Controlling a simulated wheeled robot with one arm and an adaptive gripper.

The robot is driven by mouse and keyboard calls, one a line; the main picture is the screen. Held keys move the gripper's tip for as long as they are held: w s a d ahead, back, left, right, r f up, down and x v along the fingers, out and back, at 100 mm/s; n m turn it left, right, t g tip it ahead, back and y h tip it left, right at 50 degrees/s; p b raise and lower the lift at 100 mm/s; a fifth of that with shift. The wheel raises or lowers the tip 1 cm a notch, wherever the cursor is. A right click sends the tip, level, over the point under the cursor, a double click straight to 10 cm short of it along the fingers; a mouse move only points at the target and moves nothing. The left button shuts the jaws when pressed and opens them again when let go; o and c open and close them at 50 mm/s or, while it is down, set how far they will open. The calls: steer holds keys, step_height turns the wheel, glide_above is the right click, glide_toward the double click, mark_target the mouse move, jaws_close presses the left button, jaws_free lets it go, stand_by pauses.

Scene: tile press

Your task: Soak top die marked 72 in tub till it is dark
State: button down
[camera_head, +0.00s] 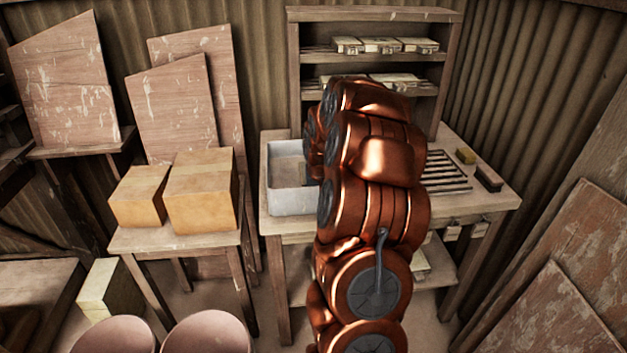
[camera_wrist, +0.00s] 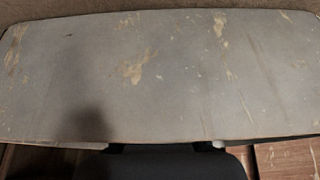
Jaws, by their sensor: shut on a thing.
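A pale grey open tub (camera_head: 290,202) stands at the left end of the workbench. My copper arm hides its right part. In the wrist view a grey, scuffed slab (camera_wrist: 190,70) with rounded upper corners fills most of the picture, right beyond my gripper (camera_wrist: 175,163). It appears to be the die held in my shut gripper; no number 72 shows on this face. A soft dark patch lies at its lower left; I cannot tell whether it is shadow or wet. In the head view my arm hides the gripper and most of what it holds.
A shelf unit (camera_head: 293,60) with several pale blocks (camera_head: 382,46) stands behind the bench (camera_head: 470,205). Two cardboard boxes (camera_head: 203,190) stand on a stool left of the tub.

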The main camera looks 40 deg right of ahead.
step_height(320, 180, up, 13)
steer(key=p, duration=0.1)
steer(key=shift+f, duration=0.15)
stand_by(1.6)
stand_by(2.0)
steer(key=shift+r+p, duration=0.35)
steer(key=shift+r, duration=1.65)
